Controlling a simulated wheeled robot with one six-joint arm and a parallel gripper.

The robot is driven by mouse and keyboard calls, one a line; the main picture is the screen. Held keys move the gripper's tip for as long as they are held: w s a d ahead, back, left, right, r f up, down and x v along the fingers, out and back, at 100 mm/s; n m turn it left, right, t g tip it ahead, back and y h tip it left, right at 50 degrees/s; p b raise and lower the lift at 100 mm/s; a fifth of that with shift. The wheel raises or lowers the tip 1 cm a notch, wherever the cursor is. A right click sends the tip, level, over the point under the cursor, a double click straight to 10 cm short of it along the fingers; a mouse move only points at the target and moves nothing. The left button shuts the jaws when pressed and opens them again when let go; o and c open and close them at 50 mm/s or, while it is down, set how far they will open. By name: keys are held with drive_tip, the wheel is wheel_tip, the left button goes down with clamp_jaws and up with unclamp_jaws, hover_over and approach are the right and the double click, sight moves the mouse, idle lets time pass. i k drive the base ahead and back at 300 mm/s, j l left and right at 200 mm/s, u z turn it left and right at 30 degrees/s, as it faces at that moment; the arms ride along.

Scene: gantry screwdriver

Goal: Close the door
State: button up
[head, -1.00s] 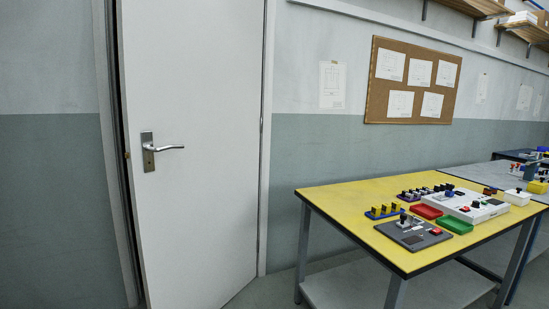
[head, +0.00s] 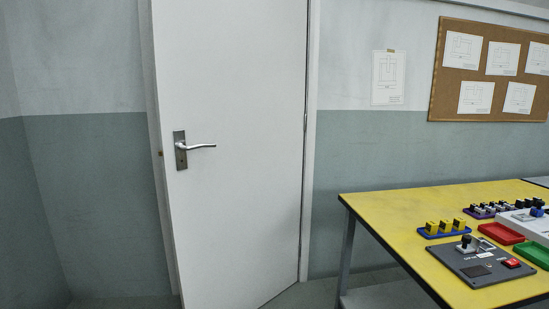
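The white door (head: 245,90) stands left of the middle in the head view, inside a pale frame (head: 312,150). Its silver lever handle (head: 199,146) sits on a plate near the door's left edge. The hinge side is at the right. The door is slightly ajar: its bottom edge slants out from the frame and its left edge stands off the left jamb. My gripper is not in view, and nothing of it touches the door.
A yellow-topped table (head: 390,217) with trays and devices stands at the right. A cork board (head: 490,72) hangs on the wall above it. The floor in front of the door is barely visible. A wall corner is at the far left.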

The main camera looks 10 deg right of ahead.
sight(230, 74)
drive_tip(key=i+l, duration=0.15)
drive_tip(key=i, duration=0.25)
drive_tip(key=i+l, duration=0.15)
drive_tip(key=i, duration=0.25)
drive_tip(key=i+l+u, duration=0.1)
drive_tip(key=i, duration=0.3)
